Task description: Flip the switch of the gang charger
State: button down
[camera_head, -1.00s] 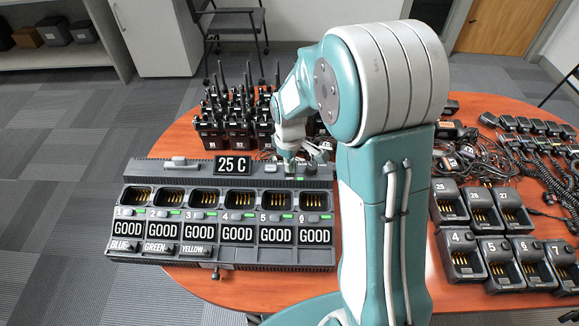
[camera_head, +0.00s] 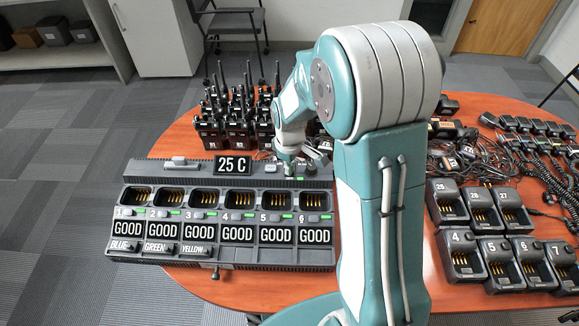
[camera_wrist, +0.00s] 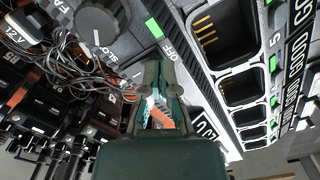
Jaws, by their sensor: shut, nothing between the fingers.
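The gang charger (camera_head: 250,182) is a long dark grey unit on the orange table. It has a row of empty bays, green lights, GOOD labels and a 25 C display. My gripper (camera_head: 289,178) is over the right end of its back strip. In the wrist view the gripper (camera_wrist: 158,58) is shut and empty, its fingertips right by the OFF label (camera_wrist: 170,48) on the charger top. The switch itself is not clearly visible; the fingers cover that spot. I cannot tell whether they touch it.
Several black radios (camera_head: 236,128) with antennas stand behind the charger. Loose cables (camera_wrist: 88,75) lie beside it in the wrist view. Single chargers (camera_head: 462,255) and coiled-cord microphones (camera_head: 535,150) fill the table's right side.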

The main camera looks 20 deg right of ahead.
jog(key=shift+f, duration=0.15)
jog(key=shift+r, duration=3.55)
jog(key=s+r+m+t, duration=0.2)
jog(key=s+r+m, duration=0.2)
jog(key=s+r, duration=0.3)
jog(key=s+r+m+t, duration=0.3)
jog(key=s+r, duration=0.5)
jog(key=s, duration=0.6)
jog(key=shift+r+m+t, duration=0.2)
jog(key=shift+m+t, duration=0.1)
jog(key=shift+m, duration=0.4)
